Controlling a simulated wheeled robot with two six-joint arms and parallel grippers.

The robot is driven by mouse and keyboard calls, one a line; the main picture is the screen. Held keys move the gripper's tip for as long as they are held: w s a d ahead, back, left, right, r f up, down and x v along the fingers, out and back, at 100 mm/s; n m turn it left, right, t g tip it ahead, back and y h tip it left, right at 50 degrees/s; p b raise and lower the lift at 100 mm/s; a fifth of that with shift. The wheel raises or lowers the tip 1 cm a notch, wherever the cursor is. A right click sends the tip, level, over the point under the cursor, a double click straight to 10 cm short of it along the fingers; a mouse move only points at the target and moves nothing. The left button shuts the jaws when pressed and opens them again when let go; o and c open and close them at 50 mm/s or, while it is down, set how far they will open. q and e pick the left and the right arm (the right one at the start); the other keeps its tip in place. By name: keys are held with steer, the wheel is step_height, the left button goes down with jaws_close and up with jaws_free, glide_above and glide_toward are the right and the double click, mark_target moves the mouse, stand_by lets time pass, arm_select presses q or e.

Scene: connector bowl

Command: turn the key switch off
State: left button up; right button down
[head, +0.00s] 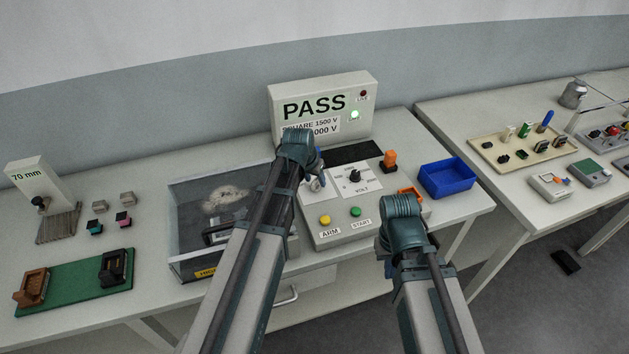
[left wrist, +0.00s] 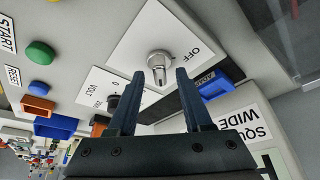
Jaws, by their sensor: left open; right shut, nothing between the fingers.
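The silver key switch (left wrist: 158,62) sits on a white plate (left wrist: 128,48) marked OFF in the left wrist view. It also shows in the head view (head: 316,185), partly hidden by my left gripper (head: 318,163). In the wrist view my left gripper (left wrist: 160,76) is open, one finger each side of the key's near end. I cannot tell whether the fingers reach down around it; neither seems to press it. The key's grip points away from the OFF lettering. My right gripper (head: 388,238) is low at the tester's front right; its fingers are mostly hidden.
Behind, a display (head: 315,105) reads PASS with a green lamp lit. A blue bin (head: 447,178) stands right; a clear-walled box (head: 190,225) stands left.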

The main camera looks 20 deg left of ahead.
arm_select(q)
jaws_close()
stand_by(0.3)
steer(key=n+y, duration=0.1)
steer(key=n, duration=0.3)
steer(key=shift+d, duration=0.2)
steer(key=n+y, duration=0.2)
steer(key=n, duration=0.2)
steer(key=shift+w+d+g, duration=0.1)
steer(key=shift+g, duration=0.3)
steer(key=n, duration=0.3)
steer(key=n+g+y, duration=0.1)
steer(key=n, duration=0.1)
steer(key=shift+w+d+n+g+y, duration=0.1)
steer(key=shift+n+g+y, duration=0.2)
steer(key=shift+n, duration=0.1)
steer(key=shift+n+g+y, duration=0.3)
steer(key=shift+n+g, duration=0.3)
steer(key=shift+n, duration=1.4)
